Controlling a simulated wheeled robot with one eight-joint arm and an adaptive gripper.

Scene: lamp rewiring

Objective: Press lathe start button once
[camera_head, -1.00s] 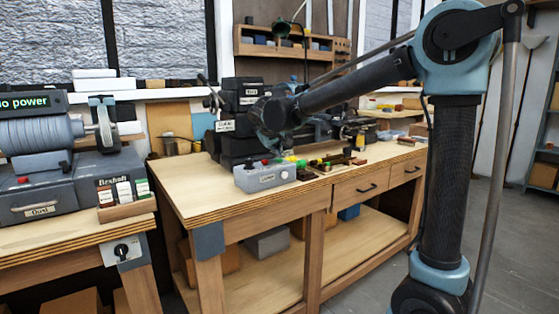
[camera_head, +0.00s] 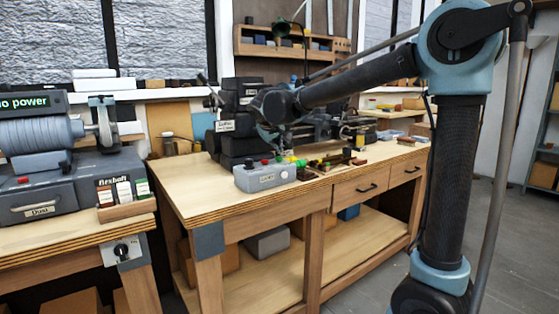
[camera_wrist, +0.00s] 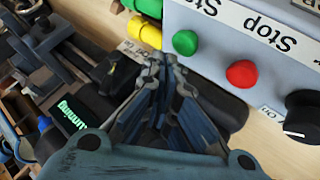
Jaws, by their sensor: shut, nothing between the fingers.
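A grey control box (camera_head: 262,178) stands on the wooden bench at its front left corner. In the wrist view, the box (camera_wrist: 185,14) carries a green button (camera_wrist: 186,42), a red button (camera_wrist: 242,74) and a black knob (camera_wrist: 304,114). A label reading "Stop" lies beside the red button; the one beside the green button is cut off. My gripper (camera_wrist: 164,70) is shut and empty, its tips to the left of and below the green button in the wrist view. In the head view my gripper (camera_head: 286,142) points down just above and behind the box. I see no contact with either button.
The dark lathe (camera_head: 240,120) stands behind the box. A black panel (camera_wrist: 75,118) shows green text, "Running". Small coloured parts (camera_head: 345,158) lie to the box's right. A second bench with a grey winding machine (camera_head: 45,165) is at left.

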